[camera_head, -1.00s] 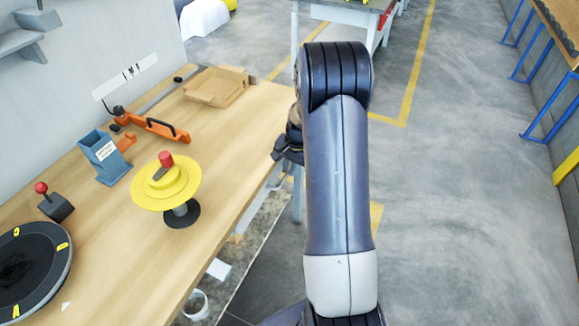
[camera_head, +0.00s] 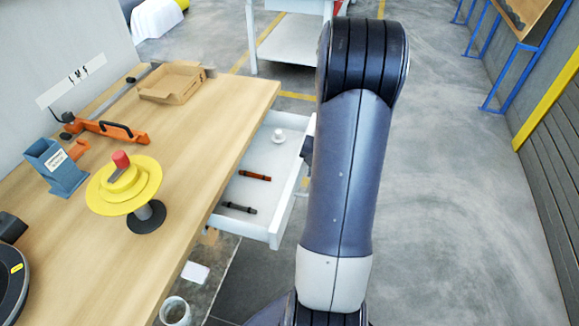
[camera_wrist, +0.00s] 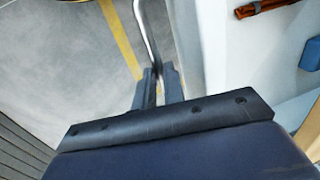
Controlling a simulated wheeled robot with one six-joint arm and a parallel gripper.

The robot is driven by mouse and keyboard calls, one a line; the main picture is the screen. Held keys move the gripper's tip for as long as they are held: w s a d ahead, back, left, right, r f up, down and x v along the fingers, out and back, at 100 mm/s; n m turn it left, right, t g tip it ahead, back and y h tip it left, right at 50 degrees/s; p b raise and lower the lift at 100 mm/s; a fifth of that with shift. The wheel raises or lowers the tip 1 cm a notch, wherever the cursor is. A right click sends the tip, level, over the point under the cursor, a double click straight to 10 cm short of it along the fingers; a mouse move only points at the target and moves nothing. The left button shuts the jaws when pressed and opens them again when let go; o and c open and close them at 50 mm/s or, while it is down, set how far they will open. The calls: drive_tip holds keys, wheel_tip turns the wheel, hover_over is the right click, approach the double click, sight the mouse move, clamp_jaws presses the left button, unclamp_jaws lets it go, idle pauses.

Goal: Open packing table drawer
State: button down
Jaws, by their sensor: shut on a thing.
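The packing table (camera_head: 215,110) has a wooden top. Its white drawer (camera_head: 262,158) is pulled out on the right side, so its inside shows. In it lie an orange-brown tool-like item (camera_head: 255,175), a dark one (camera_head: 238,208) and a small white round object (camera_head: 279,136). In the wrist view, my gripper (camera_wrist: 159,85) is shut on the drawer's metal bar handle (camera_wrist: 146,35). The drawer front shows beside it, with a blue item (camera_wrist: 312,53) inside the drawer. In the head view, my arm hides most of the gripper and the handle.
On the tabletop are a yellow stepped spool (camera_head: 125,187), a blue-grey box holder (camera_head: 57,168), an orange-handled tool (camera_head: 112,130) and a cardboard tray (camera_head: 172,82). A white cup (camera_head: 175,311) is below the table edge. The floor (camera_head: 440,180) to the right is clear.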

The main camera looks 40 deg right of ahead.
drive_tip(key=s+d, duration=0.5)
drive_tip(key=s, duration=0.1)
drive_tip(key=shift+s+d+b, duration=0.2)
drive_tip(key=shift+s+b, duration=0.15)
drive_tip(key=shift+s, duration=0.05)
drive_tip(key=c, duration=1.8)
unclamp_jaws()
drive_tip(key=shift+o, duration=0.2)
wheel_tip(320, 180, up, 11)
drive_tip(key=s+d, duration=0.1)
drive_tip(key=shift+s+f+p, duration=0.15)
drive_tip(key=shift+s+p, duration=0.15)
drive_tip(key=shift+d+f, duration=0.1)
wheel_tip(320, 180, down, 10)
drive_tip(key=w+a, duration=0.1)
drive_tip(key=w, duration=0.1)
drive_tip(key=shift+a+f+b, duration=0.25)
drive_tip(key=shift+b, duration=0.05)
drive_tip(key=shift+s, duration=0.1)
